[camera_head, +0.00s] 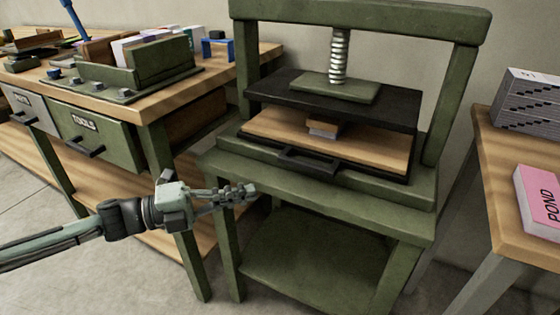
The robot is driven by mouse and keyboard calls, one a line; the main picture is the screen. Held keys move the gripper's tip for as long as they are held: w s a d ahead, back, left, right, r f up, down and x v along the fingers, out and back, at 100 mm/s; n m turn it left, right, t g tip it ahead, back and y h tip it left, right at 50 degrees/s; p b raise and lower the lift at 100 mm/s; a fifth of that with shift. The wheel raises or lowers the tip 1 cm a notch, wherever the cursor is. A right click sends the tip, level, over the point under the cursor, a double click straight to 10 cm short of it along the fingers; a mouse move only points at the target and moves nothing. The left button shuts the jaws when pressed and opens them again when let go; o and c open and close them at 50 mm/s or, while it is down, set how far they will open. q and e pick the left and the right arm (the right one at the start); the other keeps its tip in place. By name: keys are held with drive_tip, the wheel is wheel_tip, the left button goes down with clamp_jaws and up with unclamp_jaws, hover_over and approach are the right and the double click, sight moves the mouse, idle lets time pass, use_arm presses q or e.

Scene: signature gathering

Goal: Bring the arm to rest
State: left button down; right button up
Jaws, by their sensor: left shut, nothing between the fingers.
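My left gripper (238,191) comes in from the left on my left arm (60,240). It is shut and empty, pointing right, in front of the green press stand (310,195) near its left front corner. I cannot tell whether it touches the stand. My right gripper is not in view.
The green press has a screw (339,55), a dark plate (390,105) and a wooden board (375,147) with a small block (325,128) on it. A workbench (160,100) with a drawer (95,135) stands left. A table (495,190) at right bears a pink box (537,200).

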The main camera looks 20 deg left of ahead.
use_arm(q)
drive_tip(key=w+a+f+n+t+y, duration=0.1)
drive_tip(key=a+f+n+y, duration=0.4)
drive_tip(key=f+n+y, duration=0.35)
drive_tip(key=a+f+n+y, duration=0.55)
drive_tip(key=f+n, duration=0.35)
drive_tip(key=f, duration=0.2)
drive_tip(key=s+d+f+n+g, duration=0.4)
drive_tip(key=s+f, duration=0.3)
drive_tip(key=f, duration=0.2)
drive_tip(key=s+d+f+n+g, duration=0.4)
drive_tip(key=s+d+f+g, duration=0.2)
drive_tip(key=s+f, duration=0.2)
drive_tip(key=shift+s+d+f+y, duration=0.3)
drive_tip(key=shift+f, duration=0.1)
